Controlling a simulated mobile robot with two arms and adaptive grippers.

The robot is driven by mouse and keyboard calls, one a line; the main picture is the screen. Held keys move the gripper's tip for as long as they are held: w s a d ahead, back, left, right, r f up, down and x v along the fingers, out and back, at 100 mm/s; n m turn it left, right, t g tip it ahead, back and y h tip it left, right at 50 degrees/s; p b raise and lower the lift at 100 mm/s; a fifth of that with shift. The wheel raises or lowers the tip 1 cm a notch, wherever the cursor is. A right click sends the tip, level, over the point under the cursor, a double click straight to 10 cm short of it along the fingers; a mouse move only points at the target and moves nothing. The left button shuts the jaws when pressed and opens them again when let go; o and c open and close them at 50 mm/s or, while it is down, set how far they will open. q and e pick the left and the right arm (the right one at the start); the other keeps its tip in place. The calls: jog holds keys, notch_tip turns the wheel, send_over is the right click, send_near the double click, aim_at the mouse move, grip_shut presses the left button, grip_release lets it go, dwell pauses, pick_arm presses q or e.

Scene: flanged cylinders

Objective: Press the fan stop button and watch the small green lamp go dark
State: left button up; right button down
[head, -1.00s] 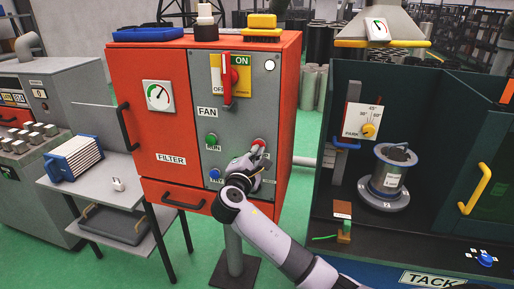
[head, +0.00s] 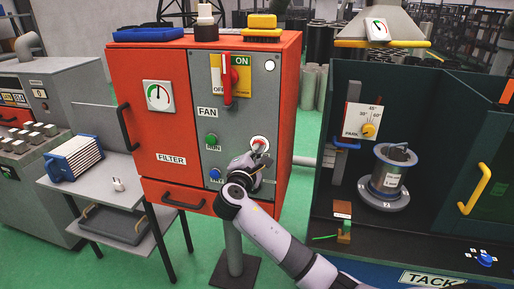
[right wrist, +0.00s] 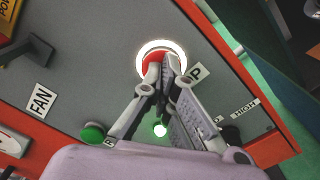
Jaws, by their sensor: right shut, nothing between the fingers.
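The red stop button (right wrist: 153,66) sits in a bright white ring on the grey fan panel; its label is partly covered, with a P showing. It also shows in the head view (head: 259,141). My right gripper (right wrist: 167,62) is shut and empty, its fingertips over the button's face and seemingly touching it. How far the button is pressed I cannot tell. The small green lamp (right wrist: 160,129) glows between my finger links; in the head view my gripper hides it. My left gripper is out of view.
The green RUN button (head: 211,139) and blue TRY button (head: 215,174) lie left of my gripper. A red switch handle (head: 227,80) is above.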

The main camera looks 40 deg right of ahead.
jog(key=shift+p+v, duration=0.95)
jog(key=shift+v, duration=1.8)
notch_tip(320, 180, down, 26)
jog(key=a+g+y+b, duration=0.2)
jog(key=y, duration=0.3)
jog(key=s+a+f+g+y, duration=0.15)
jog(key=s+f, duration=0.25)
jog(key=f, duration=0.5)
jog(key=s+a+f+g+y, duration=0.1)
jog(key=s+f+y, duration=0.1)
jog(key=s+f, duration=0.45)
jog(key=s+a+f+m+g+y+b, duration=0.1)
jog(key=s+a+f+m+g+y, duration=0.2)
jog(key=s+f, duration=1)
jog(key=s+a+f+m+g+y+b, duration=0.1)
jog(key=s+a+f+m+g+b, duration=0.3)
jog(key=s+f, duration=0.95)
jog(key=s+f+m, duration=0.1)
jog(key=s+m, duration=0.1)
jog(key=s, duration=0.5)
jog(key=s+a+f+m+y+p, duration=0.1)
jog(key=s+f+m, duration=0.1)
jog(key=s, duration=0.6)
jog(key=shift+a+f+m+t, duration=0.2)
jog(key=shift+a+m+t, duration=0.1)
jog(key=shift+m+t, duration=0.15)
